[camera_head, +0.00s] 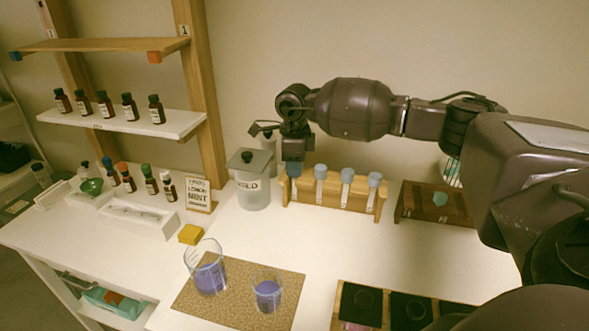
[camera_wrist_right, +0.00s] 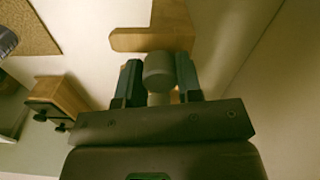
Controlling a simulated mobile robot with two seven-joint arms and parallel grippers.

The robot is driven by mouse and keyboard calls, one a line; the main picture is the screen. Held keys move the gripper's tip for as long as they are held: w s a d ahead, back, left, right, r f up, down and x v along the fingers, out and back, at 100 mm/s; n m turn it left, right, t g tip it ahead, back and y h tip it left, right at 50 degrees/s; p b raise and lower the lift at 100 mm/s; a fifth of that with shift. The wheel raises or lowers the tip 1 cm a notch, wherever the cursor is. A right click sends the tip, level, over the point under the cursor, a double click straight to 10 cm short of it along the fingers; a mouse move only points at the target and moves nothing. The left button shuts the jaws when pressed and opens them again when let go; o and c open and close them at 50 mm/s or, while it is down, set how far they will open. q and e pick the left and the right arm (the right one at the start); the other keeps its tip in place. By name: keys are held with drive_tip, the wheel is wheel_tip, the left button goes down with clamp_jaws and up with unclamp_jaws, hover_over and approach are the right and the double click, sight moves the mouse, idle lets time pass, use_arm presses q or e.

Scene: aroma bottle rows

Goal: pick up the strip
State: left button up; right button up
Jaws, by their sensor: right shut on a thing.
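My right gripper (camera_head: 293,162) points down at the left end of a wooden rack (camera_head: 330,199). In the right wrist view its two dark fingers (camera_wrist_right: 158,85) are shut on a grey-looking round cap (camera_wrist_right: 158,70), which looks like the top of the rack's leftmost tube. I cannot tell whether that tube is lifted clear of the rack. Three light-blue-capped tubes (camera_head: 347,177) stand in the rack to the right. I cannot make out a strip for certain; a long white tray (camera_head: 140,218) lies on the left table. My left gripper is not in view.
A grey lidded canister (camera_head: 251,185) stands close left of the gripper. A cork mat (camera_head: 228,306) bears two beakers of purple liquid (camera_head: 208,275). Shelves with small bottles (camera_head: 105,104) are at left.

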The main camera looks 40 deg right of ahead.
drive_tip(key=shift+r, duration=0.55)
wheel_tip(320, 180, up, 19)
idle(0.3)
